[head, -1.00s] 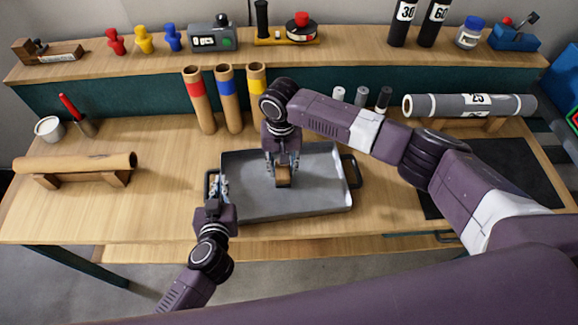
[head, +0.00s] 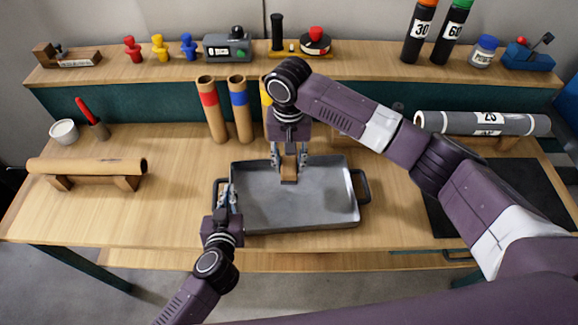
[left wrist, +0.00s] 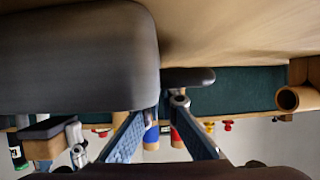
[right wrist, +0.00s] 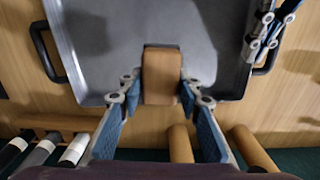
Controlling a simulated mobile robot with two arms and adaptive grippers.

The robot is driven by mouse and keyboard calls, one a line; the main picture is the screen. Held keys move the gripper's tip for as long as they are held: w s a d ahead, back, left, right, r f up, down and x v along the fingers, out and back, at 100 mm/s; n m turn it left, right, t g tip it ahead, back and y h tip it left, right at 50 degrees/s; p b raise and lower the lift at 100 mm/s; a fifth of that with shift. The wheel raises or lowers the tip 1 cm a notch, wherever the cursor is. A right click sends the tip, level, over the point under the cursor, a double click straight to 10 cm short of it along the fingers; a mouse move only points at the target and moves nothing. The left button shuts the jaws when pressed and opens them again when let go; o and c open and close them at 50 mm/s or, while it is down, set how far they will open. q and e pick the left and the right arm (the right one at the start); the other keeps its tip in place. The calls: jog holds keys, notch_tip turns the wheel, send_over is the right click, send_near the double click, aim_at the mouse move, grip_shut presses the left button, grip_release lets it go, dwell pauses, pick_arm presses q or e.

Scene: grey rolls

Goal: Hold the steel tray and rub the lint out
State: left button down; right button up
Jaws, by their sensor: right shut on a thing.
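The grey steel tray (head: 315,205) lies on the bench with a dark handle at each end. My right gripper (head: 289,161) is shut on a brown block (head: 289,175). The block is over the tray floor near the far wall; the right wrist view shows it (right wrist: 162,75) between both fingers. My left gripper (head: 229,195) is at the tray's left handle (head: 217,190). In the left wrist view its blue finger pads are apart, with dark rounded parts close by; whether they clasp the handle is unclear. I make out no lint.
Cardboard tubes (head: 211,112) stand behind the tray. A brown roll (head: 85,166) rests on a stand at left, a grey roll (head: 485,123) at right. A dark mat (head: 500,195) lies right of the tray. Bench between brown roll and tray is free.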

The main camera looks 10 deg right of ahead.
dwell(0.4)
pick_arm(q)
jog(key=c, duration=2.1)
grip_release()
